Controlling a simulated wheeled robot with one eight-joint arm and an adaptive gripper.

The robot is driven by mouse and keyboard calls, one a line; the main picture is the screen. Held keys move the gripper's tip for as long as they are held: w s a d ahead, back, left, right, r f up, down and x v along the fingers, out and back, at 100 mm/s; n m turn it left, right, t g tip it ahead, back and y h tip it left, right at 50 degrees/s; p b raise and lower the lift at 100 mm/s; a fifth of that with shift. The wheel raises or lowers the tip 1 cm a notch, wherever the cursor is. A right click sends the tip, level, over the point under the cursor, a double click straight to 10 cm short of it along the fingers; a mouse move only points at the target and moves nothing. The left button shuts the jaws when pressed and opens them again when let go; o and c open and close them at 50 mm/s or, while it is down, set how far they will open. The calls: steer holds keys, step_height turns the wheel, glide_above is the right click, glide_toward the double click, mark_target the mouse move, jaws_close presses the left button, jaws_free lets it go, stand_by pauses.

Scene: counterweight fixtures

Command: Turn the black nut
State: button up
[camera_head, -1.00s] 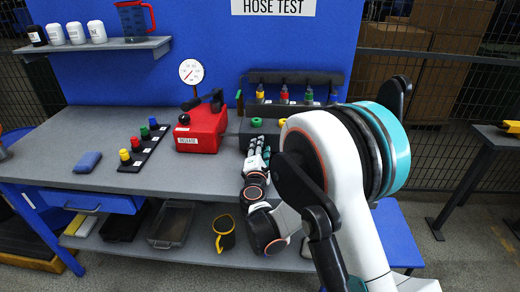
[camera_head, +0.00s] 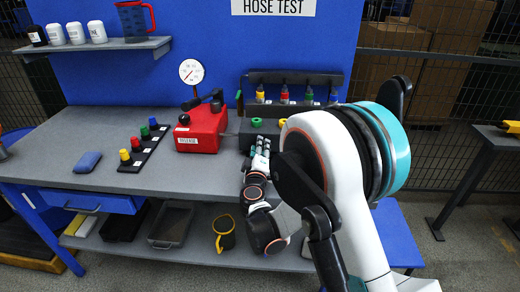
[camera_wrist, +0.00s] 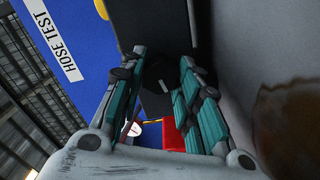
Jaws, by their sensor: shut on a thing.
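My gripper (camera_wrist: 162,58) fills the middle of the wrist view, with a teal-padded finger on each side. Between the fingers is a dark round shape, the black nut (camera_wrist: 158,74), against a dark fixture face. The gripper is shut on it, though the dark surfaces blend and the nut's outline is hard to make out. In the head view my gripper (camera_head: 262,146) reaches to the front of the dark fixture block (camera_head: 244,128) on the bench; the nut cannot be made out there.
A red box with a gauge (camera_head: 200,130) stands just left of my gripper. Green rings (camera_head: 256,122) sit on the block. A rack of coloured fittings (camera_head: 292,90) stands behind. A black strip with coloured caps (camera_head: 146,146) and a blue cloth (camera_head: 88,162) lie farther left.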

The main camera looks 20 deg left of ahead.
steer(key=shift+d+f+m, duration=0.1)
steer(key=shift+m, duration=1)
steer(key=o, duration=1.1)
steer(key=shift+c, duration=0.2)
steer(key=v, duration=0.7)
steer(key=shift+s, duration=0.3)
